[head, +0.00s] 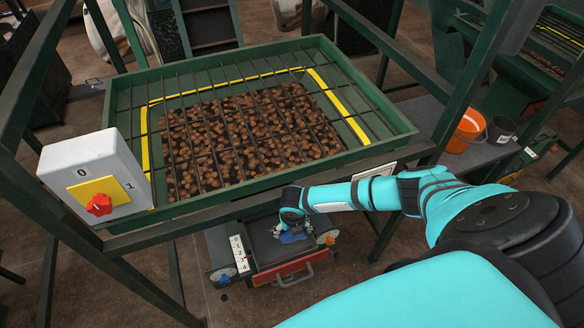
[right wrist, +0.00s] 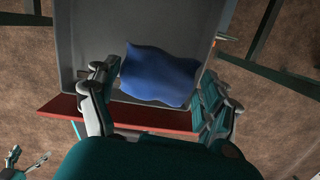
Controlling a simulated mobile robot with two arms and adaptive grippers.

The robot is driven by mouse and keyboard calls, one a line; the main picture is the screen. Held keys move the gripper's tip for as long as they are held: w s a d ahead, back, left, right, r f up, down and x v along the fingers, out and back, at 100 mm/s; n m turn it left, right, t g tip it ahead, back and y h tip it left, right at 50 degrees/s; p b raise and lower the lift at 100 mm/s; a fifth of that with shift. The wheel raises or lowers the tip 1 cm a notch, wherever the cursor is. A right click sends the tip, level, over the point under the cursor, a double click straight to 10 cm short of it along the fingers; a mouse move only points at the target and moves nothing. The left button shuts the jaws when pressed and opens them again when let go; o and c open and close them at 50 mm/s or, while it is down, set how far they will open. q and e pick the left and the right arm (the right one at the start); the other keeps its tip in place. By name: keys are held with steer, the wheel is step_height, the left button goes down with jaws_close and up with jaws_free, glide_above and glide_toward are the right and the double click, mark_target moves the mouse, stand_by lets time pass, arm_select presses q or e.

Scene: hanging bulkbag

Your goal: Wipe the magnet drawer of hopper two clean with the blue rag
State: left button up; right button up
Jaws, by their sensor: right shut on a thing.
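The blue rag (head: 292,238) is in my right gripper (head: 293,222) over the magnet drawer (head: 266,247) under the hopper. The drawer is pulled out, with a dark grey inside and a red front with a handle. In the right wrist view, the rag (right wrist: 158,76) lies between the two fingers of my right gripper (right wrist: 162,78), above the grey drawer floor (right wrist: 95,35). The drawer's red front (right wrist: 65,115) is below it. Whether the rag touches the floor is hard to tell.
The green hopper (head: 118,100) with its bar grid and brown nut-like pieces stands above the drawer. A grey switch box (head: 125,165) with a red knob is at left. An orange bucket (head: 466,130) and a dark cup (head: 501,130) stand on a ledge at right.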

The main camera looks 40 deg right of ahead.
steer(key=shift+r, duration=0.15)
step_height(320, 180, up, 3)
steer(key=p, duration=0.2)
steer(key=shift+p, duration=0.35)
stand_by(0.5)
